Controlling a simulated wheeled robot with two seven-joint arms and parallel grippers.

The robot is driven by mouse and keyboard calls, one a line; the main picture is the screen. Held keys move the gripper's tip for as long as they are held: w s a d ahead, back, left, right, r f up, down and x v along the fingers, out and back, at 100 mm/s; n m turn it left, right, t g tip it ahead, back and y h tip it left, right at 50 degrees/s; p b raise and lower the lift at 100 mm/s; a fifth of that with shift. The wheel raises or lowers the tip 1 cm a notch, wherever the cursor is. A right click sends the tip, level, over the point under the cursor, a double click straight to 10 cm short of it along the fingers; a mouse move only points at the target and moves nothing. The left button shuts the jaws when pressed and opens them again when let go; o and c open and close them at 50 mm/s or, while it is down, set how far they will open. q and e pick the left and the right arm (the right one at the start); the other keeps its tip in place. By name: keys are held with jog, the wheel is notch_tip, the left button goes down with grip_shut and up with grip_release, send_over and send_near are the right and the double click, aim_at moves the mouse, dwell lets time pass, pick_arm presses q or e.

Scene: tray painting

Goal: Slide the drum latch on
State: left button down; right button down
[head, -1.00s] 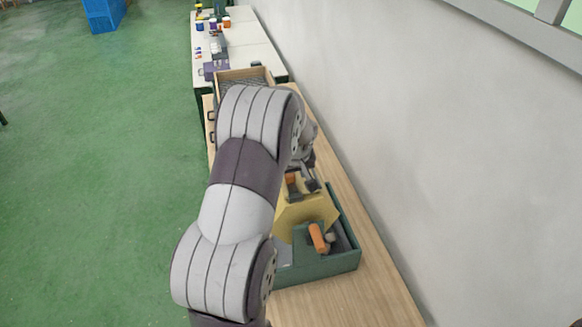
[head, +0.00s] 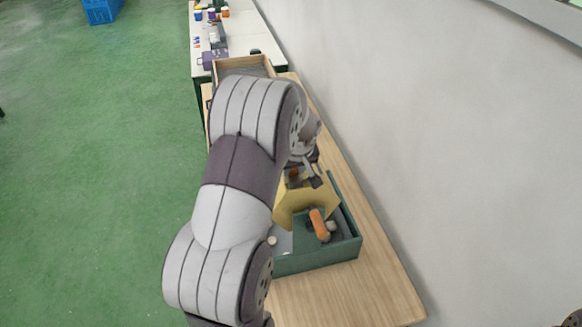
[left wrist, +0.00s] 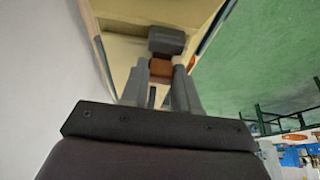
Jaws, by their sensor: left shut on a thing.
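A yellow many-sided drum (head: 306,200) sits in a green open box (head: 318,259) on the wooden bench; its far side is hidden by my arm. An orange handle (head: 318,224) stands at the drum's near side. My left gripper (head: 307,179) is over the far part of the drum. In the left wrist view, its fingers (left wrist: 163,75) are shut on a small orange-brown block (left wrist: 160,67), which I take for the latch. A dark grey block (left wrist: 166,41) is just beyond it. Whether the latch is engaged cannot be told.
A wooden tray (head: 243,66) stands farther along the bench. White tables (head: 237,25) with small coloured items lie beyond. A wall (head: 430,130) runs close along the right. The bench's near end (head: 345,297) is clear, and green floor is open at left.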

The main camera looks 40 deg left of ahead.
pick_arm(q)
jog(key=c, duration=0.8)
grip_release()
jog(key=shift+c, duration=0.2)
jog(key=shift+s+d, duration=0.1)
jog(key=shift+d, duration=0.1)
jog(key=shift+r, duration=0.25)
jog(key=b+v, duration=0.4)
jog(key=v, duration=0.8)
jog(key=shift+r, duration=0.15)
